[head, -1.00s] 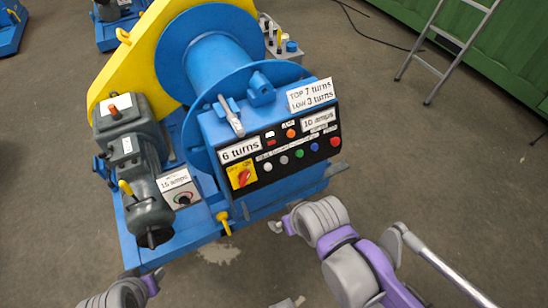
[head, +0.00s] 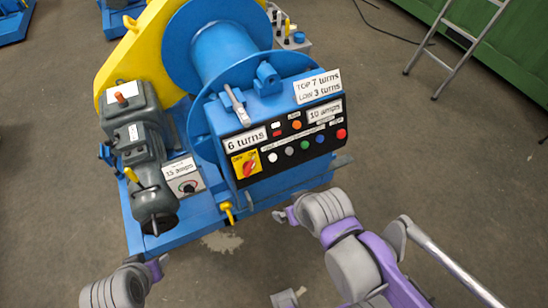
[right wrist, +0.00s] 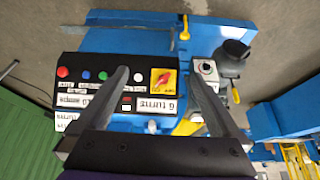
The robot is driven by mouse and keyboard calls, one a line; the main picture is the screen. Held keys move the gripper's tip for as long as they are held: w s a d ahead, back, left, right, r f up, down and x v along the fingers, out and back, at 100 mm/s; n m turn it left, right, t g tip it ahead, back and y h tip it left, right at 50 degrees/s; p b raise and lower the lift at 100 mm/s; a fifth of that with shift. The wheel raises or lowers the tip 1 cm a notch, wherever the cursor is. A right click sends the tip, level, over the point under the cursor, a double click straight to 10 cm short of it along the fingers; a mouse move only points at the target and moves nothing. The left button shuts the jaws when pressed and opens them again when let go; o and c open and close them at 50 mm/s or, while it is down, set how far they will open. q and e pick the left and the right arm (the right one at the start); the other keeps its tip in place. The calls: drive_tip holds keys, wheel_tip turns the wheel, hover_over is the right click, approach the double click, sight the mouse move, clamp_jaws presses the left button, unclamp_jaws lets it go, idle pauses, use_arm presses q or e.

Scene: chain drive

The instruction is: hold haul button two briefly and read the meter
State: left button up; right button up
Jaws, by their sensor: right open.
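The blue winch's black control panel (head: 331,149) bears a row of round buttons: white (head: 273,158), grey (head: 289,151), green (head: 304,145), blue (head: 319,139) and red (head: 341,134). I cannot read which is haul two. A small dial (head: 189,187), its reading too small to make out, sits under a "15 amps" label at the panel's left. It also shows in the right wrist view (right wrist: 207,67). My right gripper (head: 283,215) is open and empty below the panel; its fingers (right wrist: 159,73) overlap the panel in the wrist view. My left gripper (head: 158,266) is at lower left, its jaws unclear.
A red rotary switch on a yellow plate (head: 247,164) is at the panel's left end. A ladder (head: 455,45) leans at upper right.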

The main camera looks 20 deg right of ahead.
clamp_jaws()
idle(0.3)
idle(1.3)
